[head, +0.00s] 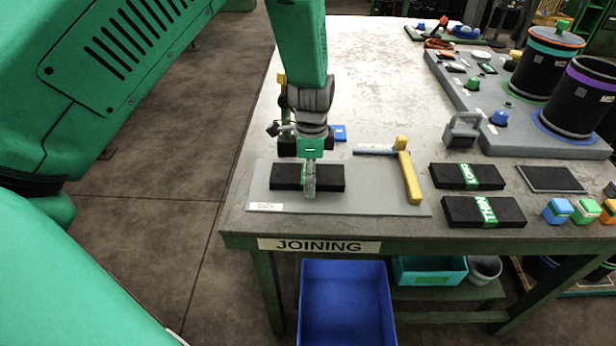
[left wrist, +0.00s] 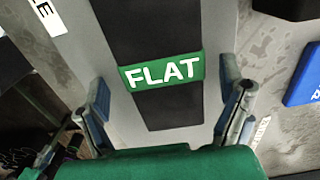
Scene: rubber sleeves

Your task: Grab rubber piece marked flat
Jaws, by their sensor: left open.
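The rubber piece marked FLAT (head: 329,177) is a black block with a green band, lying on a grey mat (head: 385,204) near the table's front edge. In the left wrist view the white word FLAT (left wrist: 161,73) reads clearly on its band. My left gripper (head: 309,182) points down at the middle of this piece and hides part of the band in the head view. In the left wrist view the open fingers (left wrist: 168,92) stand on either side of the piece, with gaps between them and its sides. My right gripper is not in view.
Two more black pieces with green bands, one farther (head: 451,177) and one nearer (head: 461,211), lie right of the mat. A yellow-handled tool (head: 410,178) lies at the mat's right. A blue box (head: 339,133) is behind the gripper. A blue bin (head: 345,305) stands below the table.

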